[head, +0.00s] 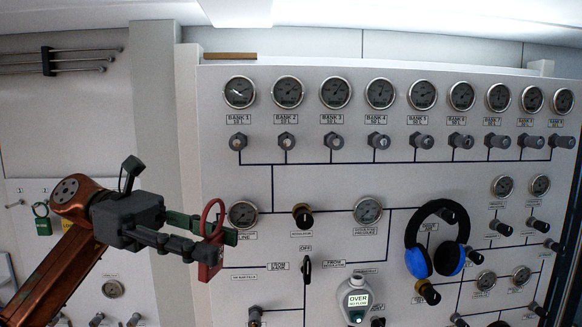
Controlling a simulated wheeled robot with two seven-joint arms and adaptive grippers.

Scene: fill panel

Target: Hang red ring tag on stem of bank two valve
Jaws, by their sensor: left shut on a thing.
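The red ring tag (209,262) is in my left gripper (215,242), which is shut on it at the lower left of the panel. Its ring stands upright at the fingers and its flat red part hangs below. The bank two valve (287,141) is a grey knob under the BANK 2 label in the upper row. The tag is below and to the left of that valve, clearly apart from it in the picture. My right gripper does not show.
The panel (330,185) carries gauges and a row of similar valves. Blue and black headphones (448,262) hang on the right. A lit meter (357,300) sits at the bottom middle. A green padlock (41,226) hangs at the left. The area between the valve row and lower gauges is clear.

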